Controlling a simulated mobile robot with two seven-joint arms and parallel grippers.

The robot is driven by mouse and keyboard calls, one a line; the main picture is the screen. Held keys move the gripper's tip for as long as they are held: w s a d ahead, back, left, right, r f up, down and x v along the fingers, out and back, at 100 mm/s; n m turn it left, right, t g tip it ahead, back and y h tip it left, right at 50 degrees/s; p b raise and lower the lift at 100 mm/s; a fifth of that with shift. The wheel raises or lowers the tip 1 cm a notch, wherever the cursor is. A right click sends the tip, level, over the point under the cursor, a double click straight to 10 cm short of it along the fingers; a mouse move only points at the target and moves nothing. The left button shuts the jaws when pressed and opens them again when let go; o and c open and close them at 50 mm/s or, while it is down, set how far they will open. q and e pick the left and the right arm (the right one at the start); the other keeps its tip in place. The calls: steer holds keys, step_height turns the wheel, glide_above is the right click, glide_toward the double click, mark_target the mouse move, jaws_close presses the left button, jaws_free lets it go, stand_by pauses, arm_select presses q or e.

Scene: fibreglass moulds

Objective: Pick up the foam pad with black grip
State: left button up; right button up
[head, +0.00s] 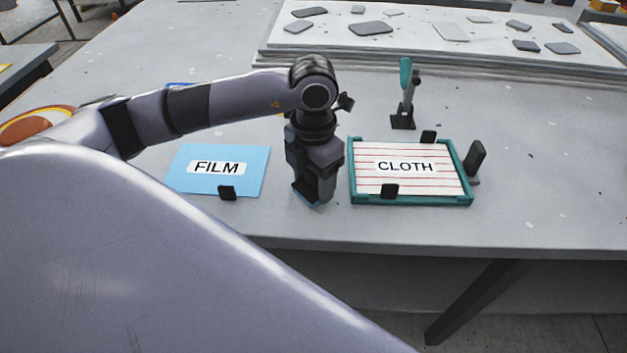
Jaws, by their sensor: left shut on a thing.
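My left gripper (316,192) points down at the table between the film sheet and the cloth tray. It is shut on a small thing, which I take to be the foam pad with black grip. The jaws and wrist hide nearly all of it, and only a thin bluish edge shows low at the fingertips. I cannot tell whether it touches the table. My right gripper is not in view.
A blue sheet marked FILM (180,180) lies left of the gripper. A teal tray (420,201) with a striped sheet marked CLOTH lies close to the right. A teal-topped stand (405,75) and a dark upright piece (476,157) stand nearby. The front right table is clear.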

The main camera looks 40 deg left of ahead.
arm_select(q)
steer(key=shift+r, duration=0.15)
step_height(320, 180, up, 20)
steer(key=p, duration=0.2)
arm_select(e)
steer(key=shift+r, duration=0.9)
